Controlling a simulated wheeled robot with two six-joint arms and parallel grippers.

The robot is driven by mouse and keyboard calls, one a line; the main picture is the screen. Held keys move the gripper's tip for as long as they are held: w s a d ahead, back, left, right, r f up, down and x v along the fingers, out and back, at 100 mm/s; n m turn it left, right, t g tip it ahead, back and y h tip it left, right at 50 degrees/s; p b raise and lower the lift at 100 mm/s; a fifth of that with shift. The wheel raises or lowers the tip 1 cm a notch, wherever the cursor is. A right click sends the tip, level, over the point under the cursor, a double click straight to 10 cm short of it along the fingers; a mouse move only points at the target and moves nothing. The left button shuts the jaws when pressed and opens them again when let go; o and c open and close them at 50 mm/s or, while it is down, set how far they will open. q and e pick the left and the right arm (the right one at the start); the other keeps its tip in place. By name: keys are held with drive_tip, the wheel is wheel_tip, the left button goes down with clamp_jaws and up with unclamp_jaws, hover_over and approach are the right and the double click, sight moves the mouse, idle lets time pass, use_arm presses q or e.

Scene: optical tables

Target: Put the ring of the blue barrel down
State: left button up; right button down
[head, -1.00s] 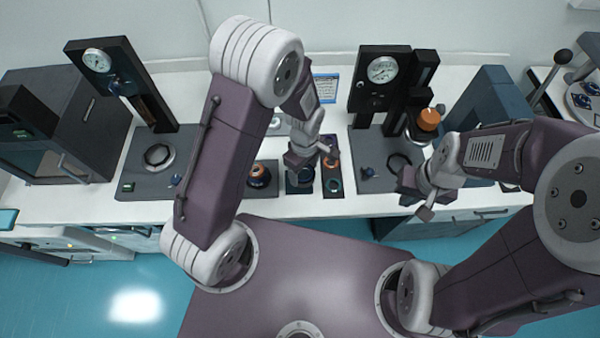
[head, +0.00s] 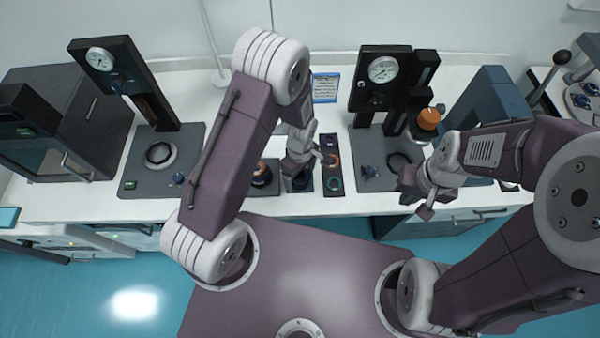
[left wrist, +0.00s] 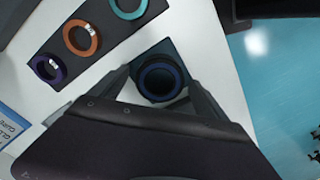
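A dark round piece with a blue rim (left wrist: 160,80), apparently the blue barrel or its ring, shows over a dark pad (left wrist: 151,58) in the left wrist view. My left gripper (left wrist: 162,84) has its fingers apart, one on each side of the round piece. Whether they touch it is unclear.
A dark strip left of the pad in the left wrist view holds a purple ring (left wrist: 48,68), an orange ring (left wrist: 82,38) and a teal ring (left wrist: 128,8). In the head view, a dark barrel with orange (head: 261,174) stands left of my left gripper. Gauge stands (head: 383,70) rise behind.

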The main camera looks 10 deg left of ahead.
sight(300, 176)
use_arm(q)
drive_tip(key=shift+r, duration=0.25)
drive_tip(key=shift+w+r, duration=0.1)
drive_tip(key=shift+r, duration=0.3)
wheel_tip(300, 176, up, 11)
drive_tip(key=s+a+r+m+t+b, duration=0.1)
drive_tip(key=s+a+r+m, duration=0.1)
drive_tip(key=s+a+m, duration=0.5)
drive_tip(key=s+m, duration=0.1)
drive_tip(key=m, duration=0.4)
drive_tip(key=shift+s+a+r+b, duration=0.15)
drive_tip(key=shift+s+a+b, duration=0.05)
drive_tip(key=shift+b, duration=0.2)
drive_tip(key=shift+a, duration=0.1)
idle(0.5)
